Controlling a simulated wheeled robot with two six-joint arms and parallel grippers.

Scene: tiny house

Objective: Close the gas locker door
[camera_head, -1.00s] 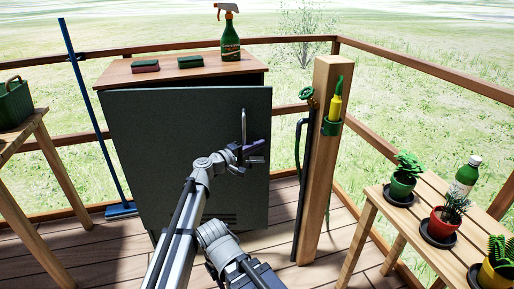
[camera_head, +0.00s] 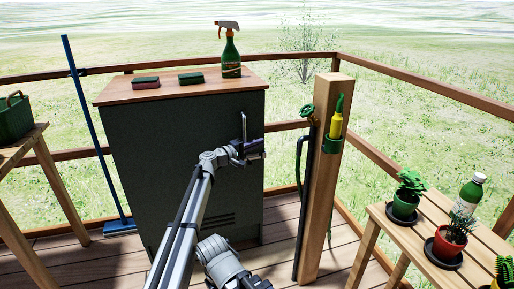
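The gas locker is a dark grey cabinet with a wooden top (camera_head: 215,88). Its door (camera_head: 160,150) faces me and looks flush with the cabinet under the top, with no gap visible. A vertical metal handle (camera_head: 243,124) sits at the door's upper right. My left gripper (camera_head: 256,148) is at the door's right edge, at the lower end of the handle. Its fingers are small and partly hidden by the wrist, so I cannot tell whether they grip anything. My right arm shows at bottom centre, but its gripper is not in view.
A spray bottle (camera_head: 230,52) and two sponges (camera_head: 190,78) are on the locker. A blue broom (camera_head: 95,130) leans at left. A wooden post (camera_head: 320,180) with a hose tap stands at right. A plant table (camera_head: 400,238) is at right, another table (camera_head: 45,165) at left.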

